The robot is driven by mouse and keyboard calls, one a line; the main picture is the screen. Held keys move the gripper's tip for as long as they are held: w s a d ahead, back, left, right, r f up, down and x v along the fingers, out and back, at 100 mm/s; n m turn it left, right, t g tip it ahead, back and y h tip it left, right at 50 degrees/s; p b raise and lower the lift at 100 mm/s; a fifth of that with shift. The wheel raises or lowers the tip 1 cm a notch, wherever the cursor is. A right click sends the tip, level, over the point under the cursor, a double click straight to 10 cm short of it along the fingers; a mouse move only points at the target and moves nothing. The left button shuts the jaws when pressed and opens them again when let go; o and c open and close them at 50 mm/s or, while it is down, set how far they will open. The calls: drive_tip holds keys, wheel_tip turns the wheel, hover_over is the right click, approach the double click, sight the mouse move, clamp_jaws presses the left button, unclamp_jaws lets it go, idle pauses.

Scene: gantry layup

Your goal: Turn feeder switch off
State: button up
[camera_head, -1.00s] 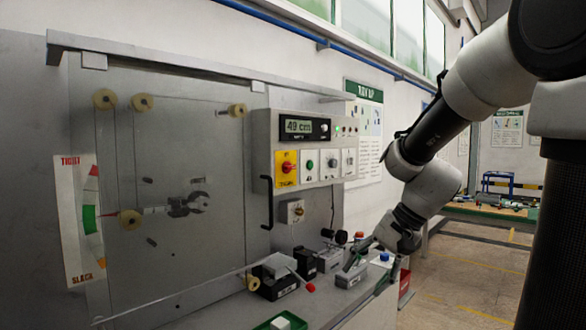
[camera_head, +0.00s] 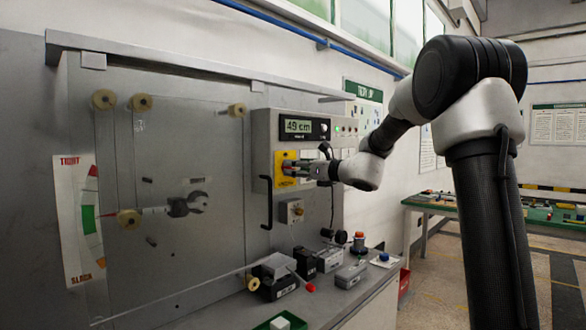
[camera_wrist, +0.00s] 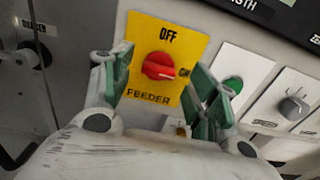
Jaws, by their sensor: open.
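The feeder switch is a red rotary knob (camera_wrist: 158,66) on a yellow plate (camera_wrist: 140,83) marked OFF at the top, ON at the right and FEEDER below. The knob's bar lies roughly sideways, toward the ON mark. In the head view the yellow plate (camera_head: 281,181) is at the lower left of the control box (camera_head: 262,135), partly hidden by my gripper (camera_head: 297,168). In the wrist view my gripper (camera_wrist: 161,64) is open, its green-padded fingers on either side of the knob. I cannot tell whether they touch it.
A green button (camera_wrist: 232,84) and a grey knob (camera_wrist: 292,107) sit just right of the switch. A small dancer switch box (camera_head: 291,212) is below. Blocks and knobs crowd the bench (camera_head: 345,305).

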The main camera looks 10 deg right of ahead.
drive_tip(key=shift+x, duration=1.2)
drive_tip(key=shift+c, duration=0.4)
drive_tip(key=c, duration=0.9)
drive_tip(key=shift+c, duration=0.2)
